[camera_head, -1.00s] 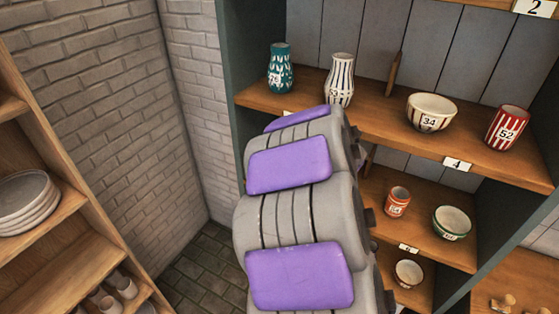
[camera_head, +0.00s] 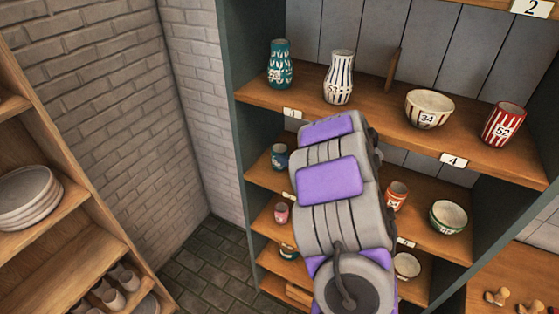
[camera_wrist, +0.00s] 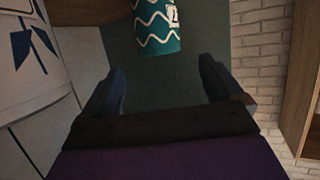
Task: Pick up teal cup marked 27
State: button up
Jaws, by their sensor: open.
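A teal cup (camera_wrist: 157,25) with white wavy lines shows at the top of the wrist view, cut off by the frame edge. Part of a white number label is on its side; I cannot read the full number. My gripper (camera_wrist: 160,74) is open and empty, with the cup just beyond its fingertips and apart from them. In the head view a small blue-teal cup (camera_head: 279,157) stands on the middle shelf, left of my arm; its number is too small to read. My gripper is hidden behind my arm there.
A white vessel with blue leaves (camera_wrist: 30,50) is close at the left of the wrist view. The upper shelf holds a teal vase (camera_head: 280,65), a striped vase (camera_head: 339,80), bowl 34 (camera_head: 429,109) and cup 52 (camera_head: 503,126). An orange-red cup (camera_head: 396,196) is right of my arm.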

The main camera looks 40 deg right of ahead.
aim_at(275, 148)
jog(key=x, duration=0.5)
jog(key=shift+d, duration=0.1)
jog(key=b+x, duration=0.1)
jog(key=x, duration=0.4)
jog(key=shift+f, duration=0.15)
jog(key=shift+s, duration=0.1)
jog(key=c, duration=1.2)
